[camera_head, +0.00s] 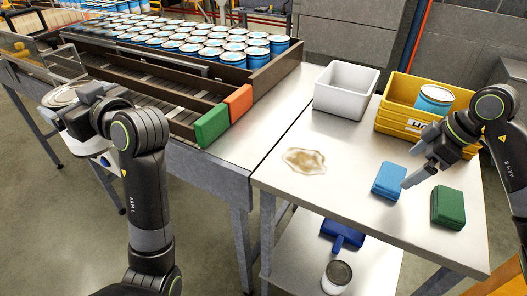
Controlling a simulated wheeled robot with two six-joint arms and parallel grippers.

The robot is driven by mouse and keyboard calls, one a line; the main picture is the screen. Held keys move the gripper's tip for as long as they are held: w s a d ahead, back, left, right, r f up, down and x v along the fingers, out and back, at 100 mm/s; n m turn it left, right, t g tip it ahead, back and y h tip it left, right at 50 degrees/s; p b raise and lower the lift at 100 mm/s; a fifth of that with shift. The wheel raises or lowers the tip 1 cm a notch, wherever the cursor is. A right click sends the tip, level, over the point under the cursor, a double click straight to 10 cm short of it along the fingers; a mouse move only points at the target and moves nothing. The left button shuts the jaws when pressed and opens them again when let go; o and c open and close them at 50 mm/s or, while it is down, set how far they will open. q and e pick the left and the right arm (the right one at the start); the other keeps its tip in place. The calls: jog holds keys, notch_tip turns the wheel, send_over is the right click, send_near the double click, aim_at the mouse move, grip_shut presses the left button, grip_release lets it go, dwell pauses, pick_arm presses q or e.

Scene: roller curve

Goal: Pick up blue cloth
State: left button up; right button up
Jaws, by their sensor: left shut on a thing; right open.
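The blue cloth (386,183) is a thick folded block lying flat on the steel table, right of the middle. My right gripper (410,176) is open, with its fingers pointing down-left at the cloth's right edge. One fingertip overlaps that edge in the picture, and I cannot tell whether they touch. My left gripper (72,112) is far from the cloth at the left, shut on a can (62,97) with a metal lid and a pale body. The gripper hides part of the can.
A green cloth (448,208) lies right of the blue one. A brown spill (304,161) lies to the left. Behind stand a white bin (345,91) and a yellow crate (400,124) holding a blue can. The roller conveyor (150,85) carries many cans.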

aim_at(396, 177)
pick_arm(q)
jog(key=shift+r, duration=0.25)
pick_arm(e)
jog(key=shift+w+a+f, duration=0.1)
jog(key=shift+a+f, duration=0.1)
jog(key=shift+f, duration=0.35)
pick_arm(q)
jog(key=shift+r+p, duration=0.25)
jog(key=shift+p, duration=0.1)
pick_arm(e)
jog(key=shift+w+a+f, duration=0.1)
jog(key=shift+f, duration=0.15)
pick_arm(q)
jog(key=shift+r+p, duration=0.7)
pick_arm(e)
jog(key=x, duration=0.3)
jog(key=shift+w+f, duration=0.15)
jog(key=shift+w+a+f, duration=0.15)
jog(key=shift+a+f, duration=0.05)
jog(key=shift+f, duration=0.35)
jog(key=shift+c, duration=0.4)
jog(key=c, duration=0.6)
pick_arm(q)
jog(key=shift+f+b, duration=0.8)
pick_arm(e)
notch_tip(396, 177, up, 9)
jog(key=shift+r, duration=0.55)
